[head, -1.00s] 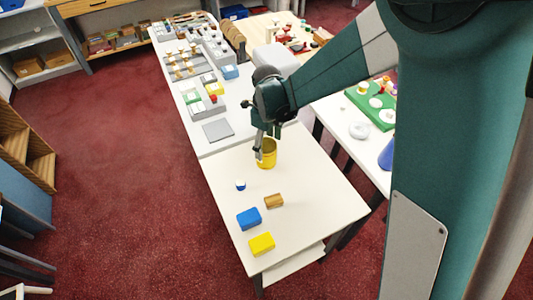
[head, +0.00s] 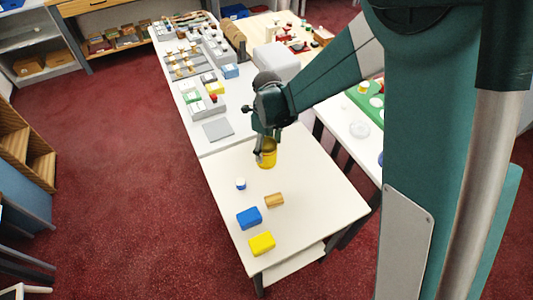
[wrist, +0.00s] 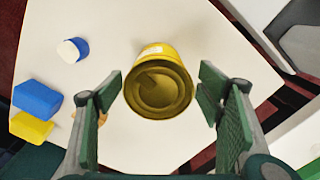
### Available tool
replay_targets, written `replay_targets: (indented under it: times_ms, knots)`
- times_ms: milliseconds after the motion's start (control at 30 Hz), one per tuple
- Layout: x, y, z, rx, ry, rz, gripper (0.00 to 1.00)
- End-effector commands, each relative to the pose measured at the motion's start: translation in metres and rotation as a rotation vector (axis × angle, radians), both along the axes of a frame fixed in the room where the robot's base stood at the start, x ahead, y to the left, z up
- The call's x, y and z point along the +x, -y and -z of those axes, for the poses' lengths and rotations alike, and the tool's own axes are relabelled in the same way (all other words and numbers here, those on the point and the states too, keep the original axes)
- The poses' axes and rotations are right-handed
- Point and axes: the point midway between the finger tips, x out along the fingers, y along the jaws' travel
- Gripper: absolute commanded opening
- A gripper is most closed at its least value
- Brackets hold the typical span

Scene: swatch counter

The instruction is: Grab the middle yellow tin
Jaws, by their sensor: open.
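A yellow tin (head: 267,156) stands upright on the white table, near its back edge in the head view. In the wrist view the yellow tin (wrist: 160,84) is seen from above, with its round top facing me, between and a little ahead of the fingertips. My gripper (head: 262,142) is over the tin, its fingers partly in front of it. In the wrist view my gripper (wrist: 160,92) is open, with a green pad on each side of the tin and a visible gap on both sides. I see only one yellow tin clearly.
The white table (head: 320,200) also holds a small blue and white jar (head: 240,183), a brown block (head: 274,200), a blue block (head: 249,218) and a yellow block (head: 262,243). A longer counter with sample trays (head: 190,70) adjoins behind. The table's right side is clear.

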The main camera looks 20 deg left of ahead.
Motion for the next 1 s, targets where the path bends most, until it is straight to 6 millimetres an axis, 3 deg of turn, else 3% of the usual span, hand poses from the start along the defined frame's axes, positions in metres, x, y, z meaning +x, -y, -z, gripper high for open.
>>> replay_targets:
  times_ms: [600,1000]
  knots:
    - [-0.002,0.000,0.049,0.000,0.000,0.000,0.66]
    - [-0.002,0.000,0.052,0.000,0.000,0.000,0.66]
